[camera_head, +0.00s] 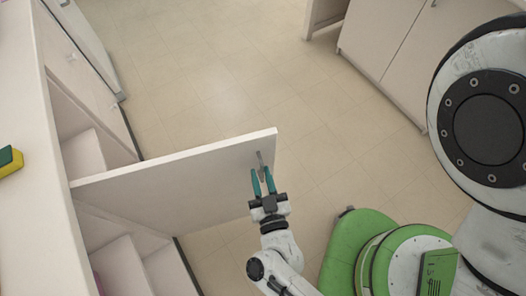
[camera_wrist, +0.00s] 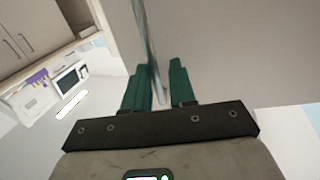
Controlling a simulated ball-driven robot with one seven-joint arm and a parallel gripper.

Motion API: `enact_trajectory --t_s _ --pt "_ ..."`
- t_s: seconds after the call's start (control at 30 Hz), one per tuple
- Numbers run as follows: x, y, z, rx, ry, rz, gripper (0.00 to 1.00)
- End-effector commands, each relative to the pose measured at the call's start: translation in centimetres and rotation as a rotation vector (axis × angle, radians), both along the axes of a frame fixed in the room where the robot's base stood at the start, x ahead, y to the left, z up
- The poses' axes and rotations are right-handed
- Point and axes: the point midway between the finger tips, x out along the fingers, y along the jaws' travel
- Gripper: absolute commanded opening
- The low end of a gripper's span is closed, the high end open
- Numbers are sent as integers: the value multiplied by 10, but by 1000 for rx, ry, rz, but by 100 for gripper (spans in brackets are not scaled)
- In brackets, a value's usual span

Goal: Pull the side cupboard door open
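The side cupboard door (camera_head: 185,182) is a pale panel that stands swung out from the cupboard on the left, at a wide angle to its front. It also fills much of the wrist view (camera_wrist: 220,50). Its grey bar handle (camera_head: 260,158) is near the free end and shows in the wrist view (camera_wrist: 146,48). My gripper (camera_head: 262,178) is at the handle, its two green fingers apart. In the wrist view the handle's end lies between the fingers (camera_wrist: 160,85), with a gap at the right finger. Contact at the left finger is unclear.
The open cupboard's shelves (camera_head: 85,155) show on both sides of the door. A yellow and green sponge (camera_head: 10,165) lies on the countertop (camera_head: 25,90) above. Another cabinet (camera_head: 385,45) stands at the upper right. The tiled floor (camera_head: 220,80) between is clear.

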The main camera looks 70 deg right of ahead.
Motion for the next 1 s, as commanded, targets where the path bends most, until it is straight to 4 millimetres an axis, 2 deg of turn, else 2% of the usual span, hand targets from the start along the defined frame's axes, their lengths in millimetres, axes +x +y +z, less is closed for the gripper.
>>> enact_trajectory --t_s 0.1,0.33,0.47,0.8,1.0 --pt "-1 -1 0 -2 -1 -2 36" --pt "-1 -1 1 -3 -1 -4 36" --pt "-6 6 0 -2 0 -4 36" --pt "-41 58 -1 0 1 -2 36" --pt "-57 80 0 -1 0 -2 36"
